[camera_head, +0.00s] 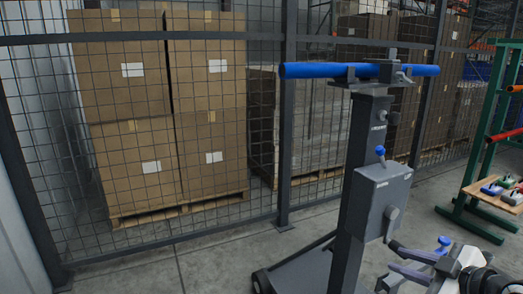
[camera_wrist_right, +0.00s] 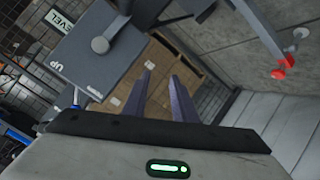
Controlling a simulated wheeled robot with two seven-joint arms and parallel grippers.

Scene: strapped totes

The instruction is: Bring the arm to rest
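My right gripper (camera_head: 394,263) is at the bottom right of the head view, low and to the right of a grey stand's post. Its two fingers are apart with nothing between them. The same fingers also show apart and empty in the right wrist view (camera_wrist_right: 162,78). The grey stand (camera_head: 350,220) has a grey box with a knob (camera_head: 384,200) on its post and a blue bar (camera_head: 330,71) across its top. The box also shows in the wrist view (camera_wrist_right: 98,45), beyond the fingers. My left gripper is in neither view.
A wire mesh fence (camera_head: 287,140) runs behind the stand, with stacked cardboard boxes (camera_head: 128,85) on pallets beyond it. A green rack (camera_head: 490,140) with a wooden shelf (camera_head: 480,193) holding small coloured items stands at the right. Concrete floor (camera_head: 200,265) is bare at the lower left.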

